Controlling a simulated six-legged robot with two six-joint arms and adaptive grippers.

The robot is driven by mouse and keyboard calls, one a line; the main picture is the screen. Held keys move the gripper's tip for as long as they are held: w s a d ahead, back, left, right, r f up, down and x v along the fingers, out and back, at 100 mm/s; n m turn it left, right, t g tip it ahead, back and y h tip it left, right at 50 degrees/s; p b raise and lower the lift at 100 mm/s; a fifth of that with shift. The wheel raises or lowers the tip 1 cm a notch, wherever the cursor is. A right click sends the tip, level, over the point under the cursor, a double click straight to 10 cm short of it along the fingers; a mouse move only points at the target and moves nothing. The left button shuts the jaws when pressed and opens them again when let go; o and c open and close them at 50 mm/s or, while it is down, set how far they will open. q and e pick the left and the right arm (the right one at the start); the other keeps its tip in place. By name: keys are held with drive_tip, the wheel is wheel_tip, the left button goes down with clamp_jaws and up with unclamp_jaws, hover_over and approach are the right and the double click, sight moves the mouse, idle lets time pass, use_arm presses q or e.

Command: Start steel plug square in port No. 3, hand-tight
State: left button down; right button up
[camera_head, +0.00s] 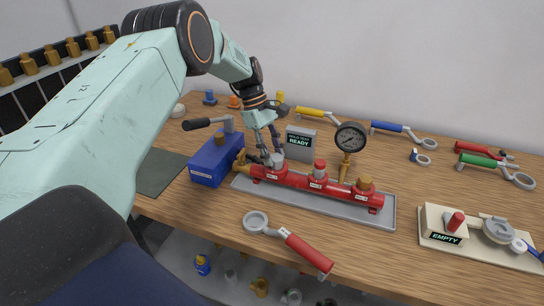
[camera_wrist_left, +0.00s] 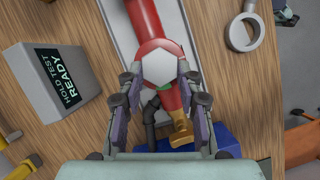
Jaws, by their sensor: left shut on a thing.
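A red manifold (camera_head: 300,180) lies in a grey tray (camera_head: 340,207) on the wooden bench, with three ports along its top. The steel plug (camera_head: 278,159) is at the leftmost port, whose label is too small to read. In the left wrist view the steel plug (camera_wrist_left: 160,68) shows as a pale grey hexagon above the red port collar. My left gripper (camera_head: 269,154) is shut on it from above, one finger on each side. The middle port has a red plug (camera_head: 319,169) and the right port a brass one (camera_head: 365,183). The thread is hidden, so I cannot tell its engagement or exact squareness.
A pressure gauge (camera_head: 350,138) rises behind the manifold, beside a sign (camera_head: 300,143) reading "HOLD TEST READY". A blue box (camera_head: 216,160) stands left. A red-handled wrench (camera_head: 290,241) lies in front. A fixture marked "EMPTY" (camera_head: 445,227) is at right.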

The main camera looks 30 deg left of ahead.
use_arm(q)
drive_tip(key=shift+s+d+f, duration=0.1)
drive_tip(key=shift+s+f, duration=0.15)
drive_tip(key=m+b, duration=0.1)
drive_tip(key=m+g+b, duration=0.1)
drive_tip(key=shift+w+f+m, duration=0.15)
drive_tip(key=shift+w+m, duration=0.1)
drive_tip(key=shift+m, duration=0.15)
drive_tip(key=shift+m+b, duration=0.3)
drive_tip(key=shift+b, duration=0.1)
drive_tip(key=shift+g, duration=0.3)
drive_tip(key=shift+w+m+b, duration=0.1)
drive_tip(key=shift+m+b, duration=0.5)
drive_tip(key=shift+w+d+m+g+y+b, duration=0.15)
drive_tip(key=shift+m+g+y+b, duration=0.25)
drive_tip(key=shift+m+b, duration=0.45)
